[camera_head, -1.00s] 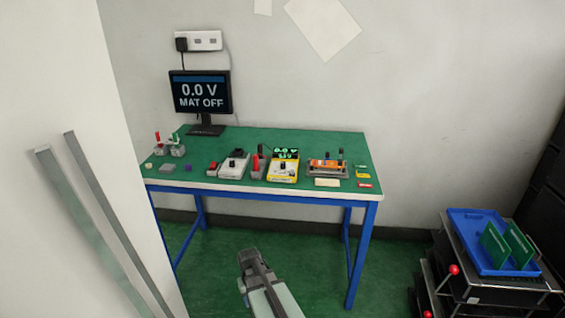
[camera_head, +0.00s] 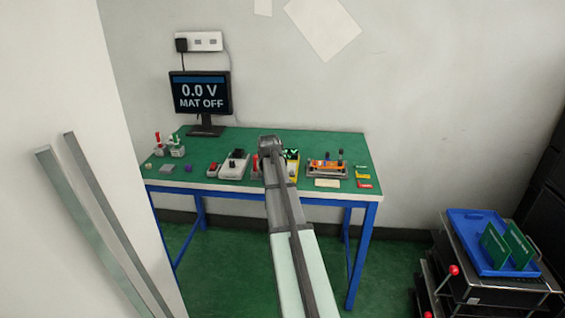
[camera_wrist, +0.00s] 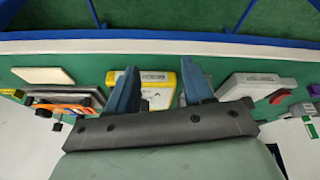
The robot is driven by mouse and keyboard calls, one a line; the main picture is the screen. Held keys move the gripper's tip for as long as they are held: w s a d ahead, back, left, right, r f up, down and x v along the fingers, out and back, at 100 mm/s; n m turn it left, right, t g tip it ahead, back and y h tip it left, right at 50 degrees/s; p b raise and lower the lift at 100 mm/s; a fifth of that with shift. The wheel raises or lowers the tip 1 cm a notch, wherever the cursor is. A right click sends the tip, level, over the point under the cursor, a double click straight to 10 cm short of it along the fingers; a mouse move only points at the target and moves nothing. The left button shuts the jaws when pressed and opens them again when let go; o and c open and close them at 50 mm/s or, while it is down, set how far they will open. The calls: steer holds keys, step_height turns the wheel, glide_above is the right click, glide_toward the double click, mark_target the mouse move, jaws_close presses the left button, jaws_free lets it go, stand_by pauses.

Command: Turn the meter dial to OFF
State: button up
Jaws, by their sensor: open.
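In the wrist view the yellow meter (camera_wrist: 155,77) shows between the two blue fingers of my gripper (camera_wrist: 159,70), seen with the bench's front edge at the top. My gripper is open, with nothing visibly held. In the head view my gripper (camera_head: 270,145) is over the bench around the meter. The dial is hidden or too small to make out, so its setting cannot be read.
A grey-white box with a black knob (camera_head: 234,164) is left of the meter, and an orange unit on a grey base (camera_head: 326,167) is right of it. A cart with a blue tray (camera_head: 463,240) stands at right.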

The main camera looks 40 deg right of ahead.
steer(key=w+d+r+m+h, duration=0.1)
steer(key=w+d+r+m, duration=0.2)
steer(key=r, duration=0.4)
steer(key=w+d+r, duration=0.4)
steer(key=r, duration=0.3)
steer(key=d+f+m, duration=0.1)
steer(key=f, duration=0.3)
steer(key=d+f, duration=0.2)
steer(key=f, duration=0.3)
steer(key=d+f+m+g, duration=0.1)
steer(key=f, duration=0.3)
steer(key=shift+w+d+f+m, duration=0.2)
steer(key=shift+w+f+m, duration=0.1)
steer(key=shift+w+f, duration=0.1)
steer(key=shift+c, duration=0.5)
jaws_close()
